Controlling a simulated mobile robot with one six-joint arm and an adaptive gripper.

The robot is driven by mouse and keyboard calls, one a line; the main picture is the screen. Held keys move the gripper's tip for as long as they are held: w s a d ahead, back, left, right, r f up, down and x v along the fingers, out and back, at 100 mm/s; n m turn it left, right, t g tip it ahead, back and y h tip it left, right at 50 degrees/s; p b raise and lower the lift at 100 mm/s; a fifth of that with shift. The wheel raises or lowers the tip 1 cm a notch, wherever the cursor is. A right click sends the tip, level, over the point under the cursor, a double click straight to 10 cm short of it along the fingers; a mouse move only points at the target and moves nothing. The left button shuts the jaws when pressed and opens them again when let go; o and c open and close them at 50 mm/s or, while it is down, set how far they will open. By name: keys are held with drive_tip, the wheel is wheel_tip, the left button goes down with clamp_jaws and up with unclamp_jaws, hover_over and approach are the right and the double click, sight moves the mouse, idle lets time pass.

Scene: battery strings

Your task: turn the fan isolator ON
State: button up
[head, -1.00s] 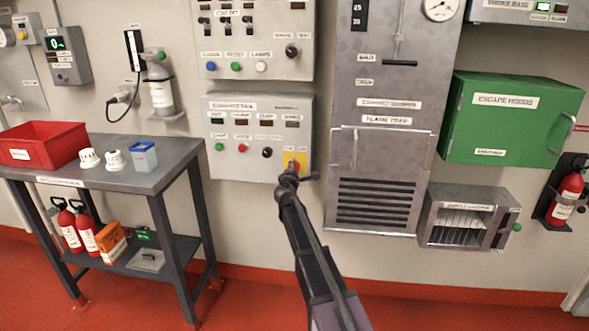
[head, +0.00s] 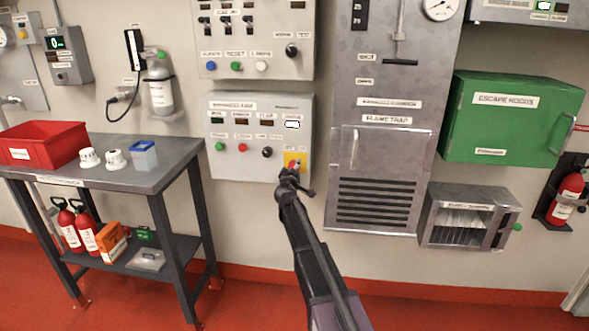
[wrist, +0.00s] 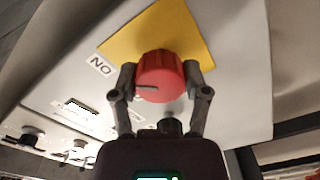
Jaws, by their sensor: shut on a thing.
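The fan isolator is a red rotary knob (wrist: 162,77) on a yellow plate (wrist: 160,30), with an ON label (wrist: 100,65) beside it in the wrist view. In the head view the yellow plate (head: 301,158) is at the lower right of a grey control panel (head: 262,172). My gripper (wrist: 160,84) is shut on the red knob, one finger on each side. A dark mark on the knob lies near the left finger, towards the ON label. In the head view my gripper (head: 291,174) covers most of the knob.
The panel also has a green button (head: 219,146), a red button (head: 242,148) and a black knob (head: 267,152). A lit white indicator (head: 292,125) is above the yellow plate. A grey flame trap cabinet (head: 375,215) stands close to the right. A workbench (head: 180,165) is to the left.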

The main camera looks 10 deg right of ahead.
drive_tip(key=shift+w+m, duration=0.1)
drive_tip(key=shift+m, duration=0.3)
drive_tip(key=o, duration=1.1)
drive_tip(key=shift+o, duration=0.2)
drive_tip(key=shift+s, duration=0.2)
drive_tip(key=v, duration=1.1)
drive_tip(key=shift+s, duration=0.35)
drive_tip(key=shift+a, duration=0.1)
